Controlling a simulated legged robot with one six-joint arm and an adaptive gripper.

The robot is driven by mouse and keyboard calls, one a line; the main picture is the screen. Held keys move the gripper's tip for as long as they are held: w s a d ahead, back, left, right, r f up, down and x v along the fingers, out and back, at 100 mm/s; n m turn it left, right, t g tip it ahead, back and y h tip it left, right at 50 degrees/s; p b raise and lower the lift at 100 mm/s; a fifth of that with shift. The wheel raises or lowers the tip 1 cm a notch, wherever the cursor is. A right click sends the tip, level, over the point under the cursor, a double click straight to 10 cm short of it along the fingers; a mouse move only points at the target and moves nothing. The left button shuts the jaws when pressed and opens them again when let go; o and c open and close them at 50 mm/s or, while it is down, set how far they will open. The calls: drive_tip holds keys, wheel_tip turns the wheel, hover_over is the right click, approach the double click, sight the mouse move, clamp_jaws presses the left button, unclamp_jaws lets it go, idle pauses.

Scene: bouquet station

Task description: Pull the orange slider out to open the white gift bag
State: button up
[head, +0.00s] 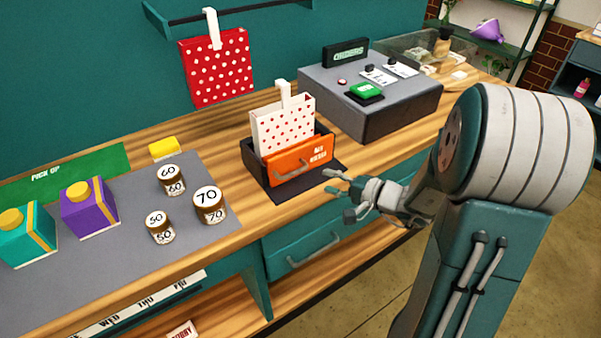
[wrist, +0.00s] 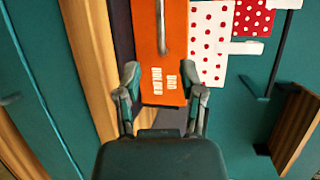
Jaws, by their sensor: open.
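The white gift bag (head: 283,128) with red dots stands in a dark holder (head: 252,158) on the wooden counter. The orange slider (head: 303,158) is the holder's front panel, with a grey bar handle and white lettering. The slider also shows in the wrist view (wrist: 160,85), with its handle (wrist: 162,30) running up toward the top edge, and the bag (wrist: 212,45) is beside it. My gripper (head: 345,188) is open and empty, just right of and in front of the slider. In the wrist view my gripper (wrist: 165,85) has its fingertips apart, one near each side of the slider's lettered end. I cannot tell whether they touch it.
A red dotted bag (head: 217,65) hangs on the wall rail. A grey console (head: 370,95) with a green button stands behind right. Jars marked 50, 60 and 70 (head: 209,203) and teal and purple boxes (head: 88,208) stand left. A drawer handle (head: 315,250) protrudes below the counter.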

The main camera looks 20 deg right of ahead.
sight(297, 173)
drive_tip(key=x, duration=1)
drive_tip(key=shift+a, duration=0.15)
drive_tip(key=shift+f, duration=0.1)
clamp_jaws()
